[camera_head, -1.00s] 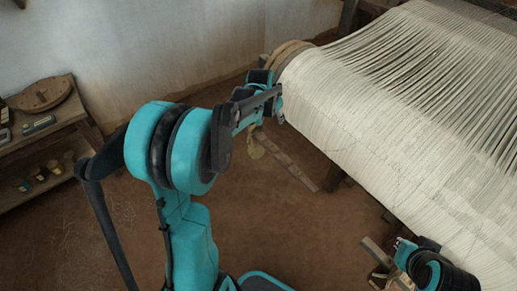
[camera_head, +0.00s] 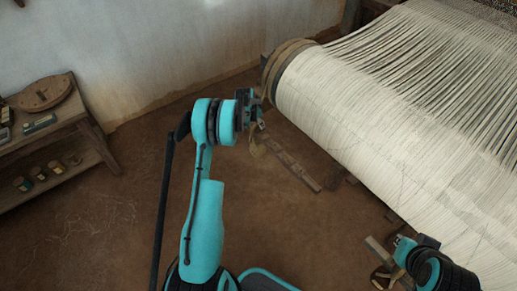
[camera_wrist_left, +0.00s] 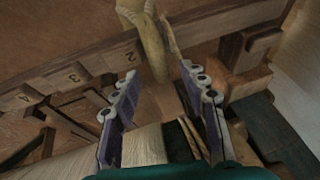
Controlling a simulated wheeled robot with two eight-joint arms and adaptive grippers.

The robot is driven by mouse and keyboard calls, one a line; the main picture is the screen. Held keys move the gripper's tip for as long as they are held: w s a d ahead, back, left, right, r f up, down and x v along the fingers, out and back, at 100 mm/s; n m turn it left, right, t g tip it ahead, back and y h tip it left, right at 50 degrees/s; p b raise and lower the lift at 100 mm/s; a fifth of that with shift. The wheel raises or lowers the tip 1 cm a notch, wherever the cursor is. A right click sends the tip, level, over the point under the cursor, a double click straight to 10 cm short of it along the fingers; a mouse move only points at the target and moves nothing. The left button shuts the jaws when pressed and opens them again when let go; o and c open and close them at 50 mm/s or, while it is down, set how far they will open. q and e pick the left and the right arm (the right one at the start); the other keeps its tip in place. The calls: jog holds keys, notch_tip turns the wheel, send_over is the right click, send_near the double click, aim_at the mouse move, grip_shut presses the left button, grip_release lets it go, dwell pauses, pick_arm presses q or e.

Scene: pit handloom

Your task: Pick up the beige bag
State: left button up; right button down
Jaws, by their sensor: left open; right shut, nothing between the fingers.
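A beige, yellowish thing that looks like the bag (camera_head: 257,147) hangs low by the near left end of the loom's warp roll, partly hidden by my left arm. In the left wrist view a narrow beige part (camera_wrist_left: 148,42) stands just beyond and between the fingertips; its full shape is cut off by the frame top. My left gripper (camera_wrist_left: 158,72) is open with nothing between its fingers. My right gripper (camera_head: 399,247) is shut and empty at the lower right, beside the warp sheet.
The loom's large roll of white warp threads (camera_head: 340,110) fills the right. Wooden bars (camera_head: 295,165) lie below it. A numbered wooden beam (camera_wrist_left: 80,75) crosses the left wrist view. A wooden shelf (camera_head: 85,135) with small items stands at left. The brown floor between is open.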

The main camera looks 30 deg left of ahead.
pick_arm(q)
jog(key=x, duration=0.1)
jog(key=b+x, duration=0.1)
jog(key=x, duration=0.1)
jog(key=shift+s+a+f, duration=0.1)
jog(key=shift+s+f, duration=0.1)
jog(key=shift+w+f+b, duration=0.25)
jog(key=shift+f+b, duration=0.1)
jog(key=shift+r, duration=0.15)
grip_shut()
jog(key=shift+r, duration=0.2)
jog(key=shift+s+r+p, duration=0.1)
jog(key=shift+r+p, duration=1.15)
jog(key=shift+r, duration=0.4)
jog(key=s+p, duration=0.3)
jog(key=s, duration=1.4)
jog(key=shift+s+d+p, duration=0.4)
